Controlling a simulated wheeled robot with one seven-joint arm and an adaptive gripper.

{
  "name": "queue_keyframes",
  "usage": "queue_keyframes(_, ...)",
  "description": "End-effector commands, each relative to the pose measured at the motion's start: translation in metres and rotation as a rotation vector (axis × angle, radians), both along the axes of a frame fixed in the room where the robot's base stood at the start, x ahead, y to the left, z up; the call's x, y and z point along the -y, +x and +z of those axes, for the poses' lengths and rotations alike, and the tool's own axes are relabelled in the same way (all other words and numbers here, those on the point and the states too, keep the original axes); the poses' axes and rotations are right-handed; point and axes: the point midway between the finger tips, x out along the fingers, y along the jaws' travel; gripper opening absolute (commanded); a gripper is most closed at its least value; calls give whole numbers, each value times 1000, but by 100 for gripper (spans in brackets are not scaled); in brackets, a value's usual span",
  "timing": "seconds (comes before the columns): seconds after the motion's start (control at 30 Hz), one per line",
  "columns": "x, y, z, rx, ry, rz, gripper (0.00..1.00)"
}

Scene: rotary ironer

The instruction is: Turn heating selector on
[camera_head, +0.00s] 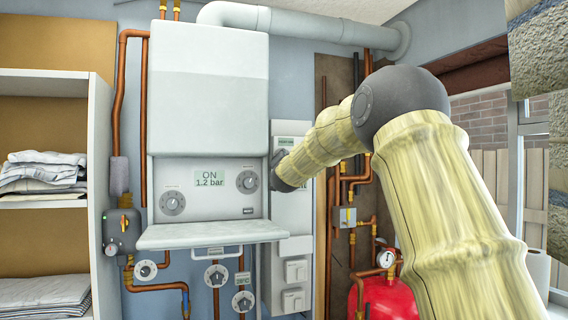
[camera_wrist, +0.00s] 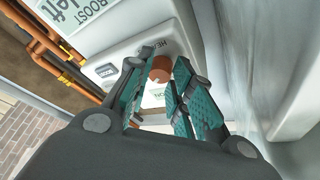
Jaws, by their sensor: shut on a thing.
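The heating selector (camera_wrist: 160,66) is a small reddish-brown part on a white controller face in the wrist view. A label that starts "HEA" is beside it, and a white plate with partly hidden "ON" lettering (camera_wrist: 157,92) lies on its near side. My gripper (camera_wrist: 163,78) has its teal fingers on both sides of the selector and is shut on it. The fingers partly hide the selector, so its exact setting cannot be read. In the head view the tall white controller (camera_head: 292,215) stands right of the boiler, and my wrist hides much of its upper part.
The white boiler (camera_head: 207,95), its display reading "ON 1.2 bar", stands left of the controller, with an open flap (camera_head: 210,235) below. Copper pipes and a red tank (camera_head: 385,300) are at the right. A shelf with folded linen (camera_head: 42,172) stands at the far left.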

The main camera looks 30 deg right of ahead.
Motion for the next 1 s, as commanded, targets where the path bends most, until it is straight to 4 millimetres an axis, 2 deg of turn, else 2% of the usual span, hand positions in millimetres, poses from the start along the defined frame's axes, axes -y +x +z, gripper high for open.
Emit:
queue_keyframes(0.6, 1, 0, 0, 8, 36, -1, 0)
queue_keyframes(0.63, 1, 0, 0, 8, 36, -1, 28)
queue_keyframes(0.73, 1, 0, 0, 8, 36, -1, 44)
queue_keyframes(1.0, 0, 0, 0, 8, 36, 0, 44)
